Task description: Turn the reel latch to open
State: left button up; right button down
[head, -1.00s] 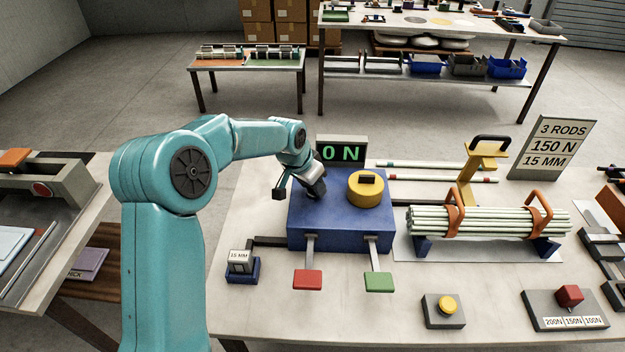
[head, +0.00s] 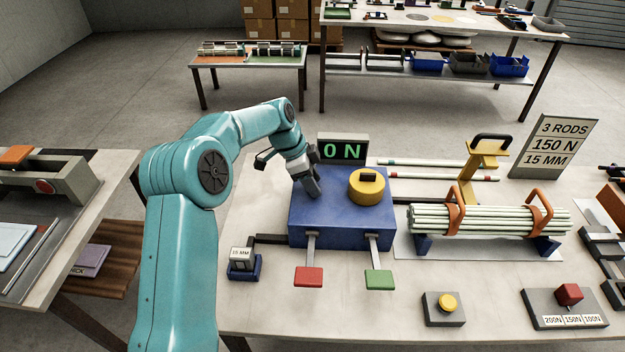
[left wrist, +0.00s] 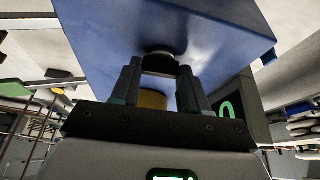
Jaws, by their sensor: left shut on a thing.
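The blue machine box (head: 345,225) stands mid-table with a yellow round cap (head: 367,188) on top. My left gripper (head: 316,193) points down at the left part of the box top, left of the cap. In the left wrist view its two fingers (left wrist: 159,82) are shut on a small dark knob with a pale face (left wrist: 160,64), which I take for the reel latch. The knob sits against the blue surface. In the head view the gripper hides it. The yellow cap also shows behind the fingers in the wrist view (left wrist: 152,99). My right gripper is out of view.
A display reading 0 N (head: 342,150) stands close behind the box. Red (head: 308,277) and green (head: 379,280) pedals stick out in front. A rod bundle (head: 485,219) and yellow handled stand (head: 486,155) are at right.

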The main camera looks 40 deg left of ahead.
pick_arm(q)
jog(key=shift+m, duration=0.5)
jog(key=o, duration=1.1)
jog(key=shift+c, duration=0.2)
jog(key=shift+r, duration=0.1)
jog(key=p+v, duration=0.1)
jog(key=v, duration=1.5)
jog(key=shift+w, duration=0.15)
jog(key=shift+a+r, duration=0.1)
jog(key=shift+r, duration=0.05)
